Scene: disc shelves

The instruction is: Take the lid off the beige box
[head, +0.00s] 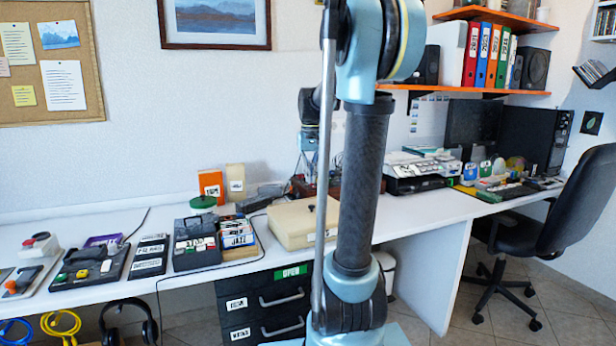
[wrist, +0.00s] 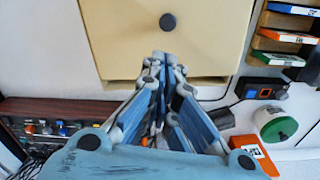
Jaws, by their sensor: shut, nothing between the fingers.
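The beige box (head: 290,226) sits on the white desk, partly hidden behind my arm in the head view. In the wrist view the beige lid (wrist: 115,35) fills the upper middle, with a dark round knob (wrist: 167,22) on it. The lid appears to lie on the box. My gripper (wrist: 163,60) is shut and empty. In the wrist view its fingertips overlap the lid's near edge, short of the knob; I cannot tell whether they touch it. In the head view the fingertips cannot be made out behind my arm.
A white round container with a green top (wrist: 280,128) stands right of my gripper in the wrist view. Small trays (wrist: 282,38) lie beside the box. A dark device with several knobs (wrist: 60,128) is at the left. A drawer unit (head: 265,305) stands under the desk.

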